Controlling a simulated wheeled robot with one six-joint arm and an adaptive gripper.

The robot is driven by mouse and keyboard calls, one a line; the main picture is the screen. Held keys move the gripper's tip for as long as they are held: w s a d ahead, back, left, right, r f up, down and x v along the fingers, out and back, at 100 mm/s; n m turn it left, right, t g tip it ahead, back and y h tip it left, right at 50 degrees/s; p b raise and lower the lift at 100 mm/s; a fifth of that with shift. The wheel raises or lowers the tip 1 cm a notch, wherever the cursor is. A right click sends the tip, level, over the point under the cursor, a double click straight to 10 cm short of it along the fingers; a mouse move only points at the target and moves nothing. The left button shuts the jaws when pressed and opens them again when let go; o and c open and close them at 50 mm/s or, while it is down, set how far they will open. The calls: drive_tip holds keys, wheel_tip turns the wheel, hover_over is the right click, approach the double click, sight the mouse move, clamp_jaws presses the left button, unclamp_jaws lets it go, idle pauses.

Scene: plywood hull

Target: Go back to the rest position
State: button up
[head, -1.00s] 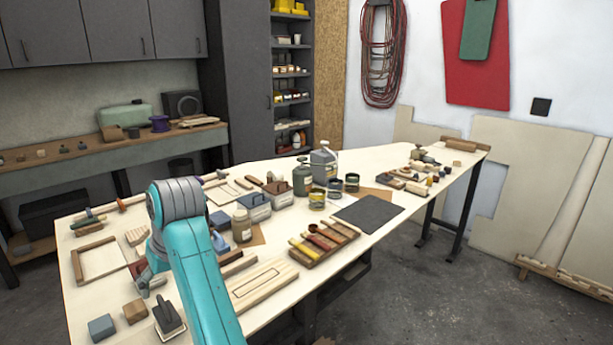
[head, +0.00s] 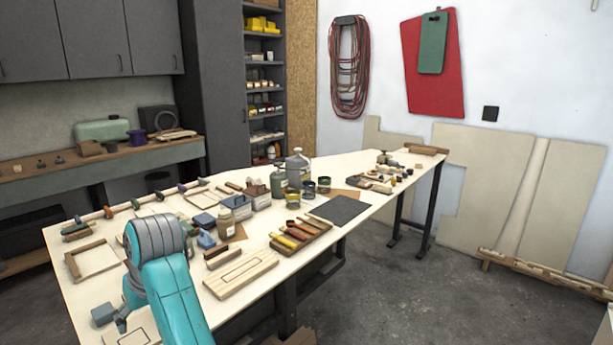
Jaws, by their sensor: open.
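My teal arm with its grey joint rises at the lower left, over the near left part of the long pale worktable (head: 330,232). My gripper (head: 121,319) shows only in part, beside the arm's left edge and above the table's near left corner. It looks open, and I see nothing held in it. A blue-grey block (head: 103,314) lies just left of it. The arm hides the table surface behind it and part of the gripper.
The table carries a wooden frame (head: 90,259), a long board (head: 240,275), a tray of coloured sticks (head: 300,234), a dark mat (head: 339,209), and bottles and cans. Grey floor (head: 420,290) is clear at the right. Pale panels (head: 480,190) lean on the wall.

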drive_tip(key=d+f+m+t, duration=0.1)
drive_tip(key=d+f, duration=0.6)
drive_tip(key=f, duration=0.4)
drive_tip(key=d+f+m+t, duration=0.2)
drive_tip(key=d+f, duration=0.5)
drive_tip(key=f, duration=0.5)
drive_tip(key=s+d+f+m+t, duration=0.1)
drive_tip(key=s+d+f+t, duration=0.1)
drive_tip(key=s+d+f, duration=0.5)
drive_tip(key=s+d+f+m+t, duration=0.1)
drive_tip(key=s+d+f, duration=0.1)
drive_tip(key=d+f, duration=0.5)
drive_tip(key=s+d+r+m+t+h, duration=0.2)
drive_tip(key=s+d+r+m+t, duration=0.1)
drive_tip(key=s+d, duration=1.4)
drive_tip(key=s+d+r+t+h, duration=0.1)
drive_tip(key=s+d+r+t, duration=0.1)
drive_tip(key=s+r, duration=0.6)
drive_tip(key=s+d+r+m+t+h, duration=0.1)
drive_tip(key=s+d+r, duration=0.2)
drive_tip(key=s+r, duration=0.5)
drive_tip(key=s, duration=0.3)
drive_tip(key=shift+d+r+t+h, duration=0.15)
drive_tip(key=shift+d+t+h, duration=0.15)
drive_tip(key=shift+t, duration=0.1)
